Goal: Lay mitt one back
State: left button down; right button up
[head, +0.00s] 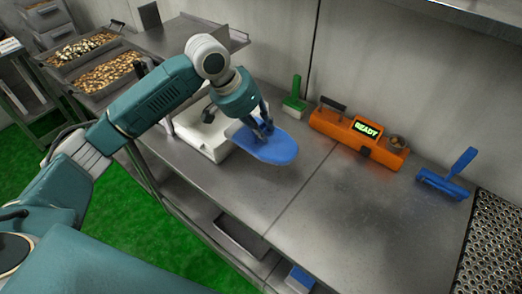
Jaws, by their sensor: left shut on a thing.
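A flat blue mitt-shaped piece (274,150) hangs from my left gripper (264,130). The gripper is shut on the piece's upper left part, and its fingers hide some of it. The piece is above the steel counter (240,187), close in front of a white box-like unit (193,137). I cannot tell whether it touches the counter. My right gripper is not in view.
On the counter stand a green-handled brush (294,96), an orange device (358,135) with a lit READY display, and a blue squeegee-like tool (446,178). A perforated plate (495,240) is at the right. Trays of mushroom-like pieces (105,72) are at the back left. The front middle of the counter is clear.

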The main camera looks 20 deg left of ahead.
aim_at(259, 139)
pick_arm(q)
jog(key=f, duration=0.5)
jog(key=shift+a+f+p, duration=0.15)
jog(key=shift+a+p, duration=0.05)
jog(key=shift+p, duration=0.1)
jog(key=shift+d+f, duration=0.1)
jog(key=shift+f, duration=0.5)
notch_tip(259, 139, down, 4)
jog(key=shift+w+r+p, duration=0.1)
jog(key=shift+r+p, duration=0.05)
jog(key=shift+p, duration=0.2)
jog(key=c, duration=1.6)
grip_release()
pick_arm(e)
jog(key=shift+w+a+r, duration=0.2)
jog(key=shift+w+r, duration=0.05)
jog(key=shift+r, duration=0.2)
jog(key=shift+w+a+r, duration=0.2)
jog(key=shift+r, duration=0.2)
pick_arm(q)
jog(key=shift+o, duration=0.2)
jog(key=b+v, duration=0.1)
jog(key=v, duration=1)
jog(key=shift+b, duration=0.35)
jog(key=shift+r, duration=0.5)
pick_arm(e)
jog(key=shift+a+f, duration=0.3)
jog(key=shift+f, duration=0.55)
